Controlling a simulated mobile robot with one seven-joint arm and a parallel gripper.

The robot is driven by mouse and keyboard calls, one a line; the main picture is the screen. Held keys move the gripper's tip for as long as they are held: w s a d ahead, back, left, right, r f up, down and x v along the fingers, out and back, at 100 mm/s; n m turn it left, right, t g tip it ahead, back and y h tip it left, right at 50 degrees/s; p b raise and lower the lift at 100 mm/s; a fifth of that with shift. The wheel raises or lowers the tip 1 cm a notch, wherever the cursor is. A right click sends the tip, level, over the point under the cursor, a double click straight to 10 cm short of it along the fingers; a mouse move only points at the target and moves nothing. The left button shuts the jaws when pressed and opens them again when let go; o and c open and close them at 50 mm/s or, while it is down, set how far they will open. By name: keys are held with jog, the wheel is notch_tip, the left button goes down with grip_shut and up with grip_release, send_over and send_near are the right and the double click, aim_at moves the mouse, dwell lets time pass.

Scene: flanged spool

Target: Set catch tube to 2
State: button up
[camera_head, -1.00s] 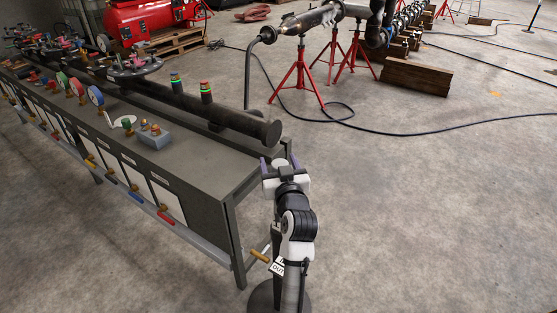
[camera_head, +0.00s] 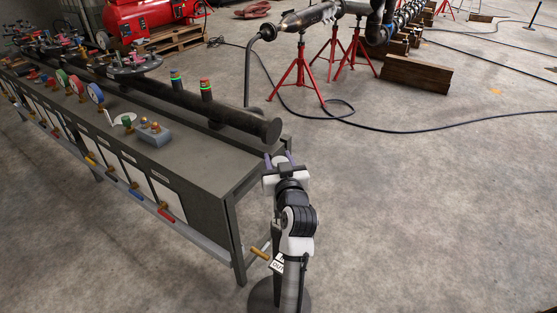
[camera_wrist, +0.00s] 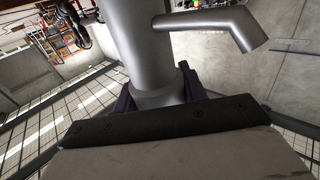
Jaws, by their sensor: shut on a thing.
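A smooth grey tube (camera_wrist: 145,45) fills the upper middle of the wrist view, with a bent side spout (camera_wrist: 205,22) pointing right. I take this to be the catch tube; no setting mark or number on it is readable. My gripper (camera_wrist: 160,92) has its dark purple fingers on both sides of the tube's lower part, shut on it. In the head view my gripper (camera_head: 279,158) is just off the right end of the bench. Only a small pale piece shows between its fingers there, and the rest of the tube is hidden.
The grey bench (camera_head: 190,165) with gauges, handles and a long dark pipe (camera_head: 235,116) lies close on the left. A small "OUT" sign (camera_head: 278,265) is low beside my arm. Red pipe stands (camera_head: 300,85) and a cable are farther back. Floor on the right is clear.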

notch_tip(320, 180, up, 8)
jog(key=p, duration=0.3)
jog(key=shift+f, duration=0.35)
jog(key=o, duration=1.4)
jog(key=shift+f, duration=0.15)
jog(key=shift+s, duration=0.15)
jog(key=shift+s+d, duration=0.35)
jog(key=shift+s, duration=1.85)
jog(key=shift+s+d, duration=0.4)
jog(key=shift+s, duration=1.85)
jog(key=shift+s+d, duration=0.35)
jog(key=shift+s, duration=1.85)
